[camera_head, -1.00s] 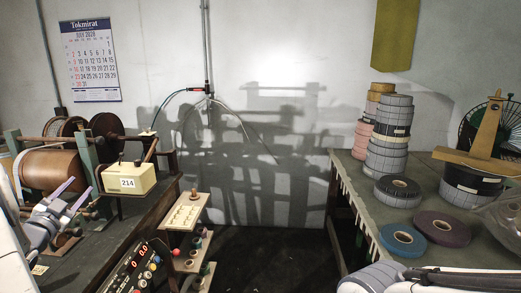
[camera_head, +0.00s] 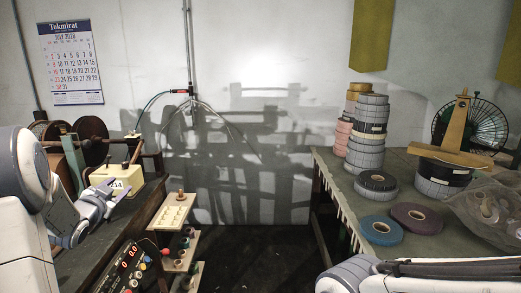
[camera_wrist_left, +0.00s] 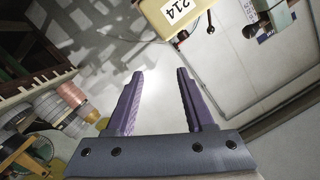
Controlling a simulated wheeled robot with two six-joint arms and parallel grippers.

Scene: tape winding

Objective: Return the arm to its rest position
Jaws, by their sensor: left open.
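My left gripper (camera_head: 108,190) is at the left of the head view, in front of the winding machine's cream box (camera_head: 124,180). Its two purple fingers stand apart with nothing between them, as the left wrist view (camera_wrist_left: 158,80) also shows. In the head view the gripper overlaps part of the label. My right arm (camera_head: 420,272) crosses the lower right corner; its gripper is out of view.
A right-hand table (camera_head: 330,165) holds stacked tape rolls (camera_head: 366,145), a blue roll (camera_head: 381,230) and a purple roll (camera_head: 417,217). A control panel (camera_head: 130,268) and a small wooden rack (camera_head: 174,214) stand near the left bench. The floor between (camera_head: 260,245) is clear.

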